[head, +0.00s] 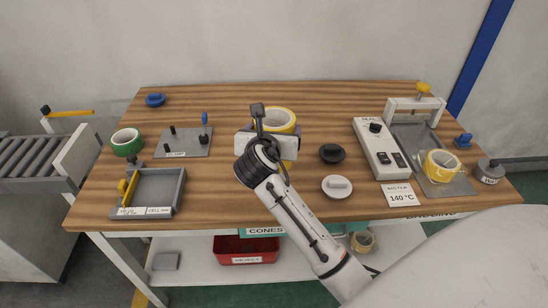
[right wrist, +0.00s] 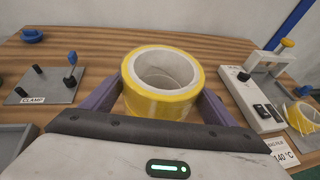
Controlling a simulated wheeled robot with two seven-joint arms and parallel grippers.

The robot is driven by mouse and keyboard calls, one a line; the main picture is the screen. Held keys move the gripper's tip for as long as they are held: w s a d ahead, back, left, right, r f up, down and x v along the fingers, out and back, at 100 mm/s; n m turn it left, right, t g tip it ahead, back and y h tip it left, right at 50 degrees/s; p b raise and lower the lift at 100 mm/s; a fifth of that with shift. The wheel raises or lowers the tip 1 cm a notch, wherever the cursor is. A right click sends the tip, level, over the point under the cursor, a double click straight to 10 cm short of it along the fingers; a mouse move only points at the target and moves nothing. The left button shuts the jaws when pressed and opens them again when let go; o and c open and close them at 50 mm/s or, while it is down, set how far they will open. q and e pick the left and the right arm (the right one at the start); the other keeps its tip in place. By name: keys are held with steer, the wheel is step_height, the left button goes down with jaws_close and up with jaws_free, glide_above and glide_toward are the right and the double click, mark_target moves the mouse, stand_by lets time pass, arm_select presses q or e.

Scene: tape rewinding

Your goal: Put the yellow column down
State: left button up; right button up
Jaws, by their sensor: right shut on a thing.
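The yellow column (head: 282,117) is a yellow tape roll or short stack with a pale hollow core, over the middle of the wooden table. It stands upright, and its ring-shaped top faces up in the right wrist view (right wrist: 163,103). My right gripper (head: 268,141) has its fingers on both sides of it and is shut on it. The gripper body hides part of its near side in the head view. I cannot tell whether its underside touches the table. My left gripper is not in view.
A black disc (head: 332,153) and a white disc (head: 337,187) lie just right of my gripper. The clamp plate (head: 183,142) and grey tray (head: 150,190) are left. The sealing machine (head: 387,150) and another yellow roll (head: 441,165) are right. The table's back middle is clear.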

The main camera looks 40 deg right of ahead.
step_height(320, 180, down, 6)
steer(key=shift+r+b, duration=0.1)
steer(key=shift+b, duration=0.25)
steer(key=o, duration=1.5)
steer(key=shift+f, duration=0.2)
steer(key=shift+r, duration=0.1)
steer(key=v, duration=0.7)
steer(key=shift+s+a+r, duration=0.1)
steer(key=shift+s+a, duration=0.05)
steer(key=shift+a, duration=0.05)
